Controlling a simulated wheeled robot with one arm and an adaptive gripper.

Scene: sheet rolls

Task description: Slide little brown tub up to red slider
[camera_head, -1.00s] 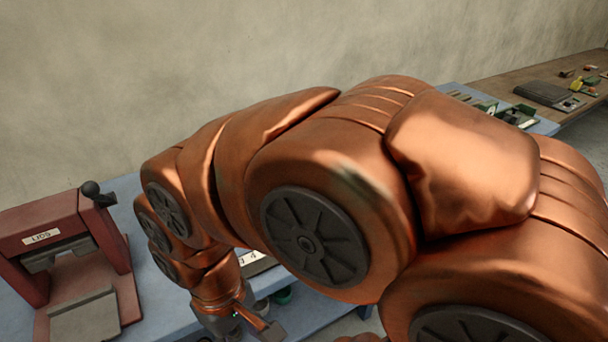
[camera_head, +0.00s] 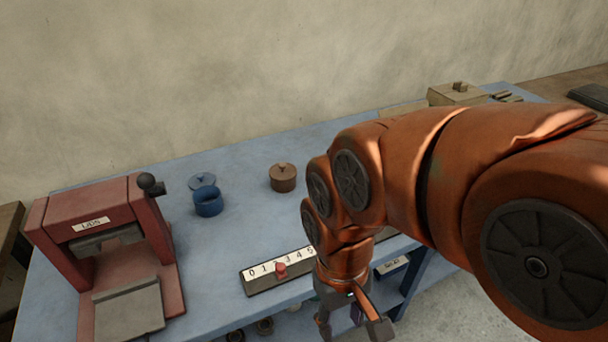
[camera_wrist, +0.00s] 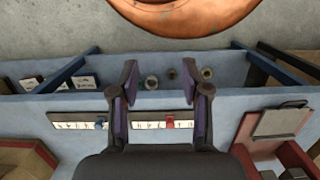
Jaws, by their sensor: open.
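The little brown tub (camera_head: 283,178), lidded with a small knob, stands upright on the blue table in the head view. It is behind the white number scale (camera_head: 262,274) and apart from it. The red slider (camera_head: 281,269) sits on that scale near its low numbers; it also shows in the wrist view (camera_wrist: 170,122). My gripper (camera_head: 350,322) is at the table's front edge, right of the red slider. In the wrist view my gripper (camera_wrist: 160,80) has its fingers wide apart with nothing between them. I cannot make out the tub in the wrist view.
A red press (camera_head: 100,225) stands at the left. A blue open tub (camera_head: 208,202) and its blue lid (camera_head: 202,181) lie left of the brown tub. A blue slider (camera_wrist: 99,124) shows on another scale. Table between brown tub and scale is clear.

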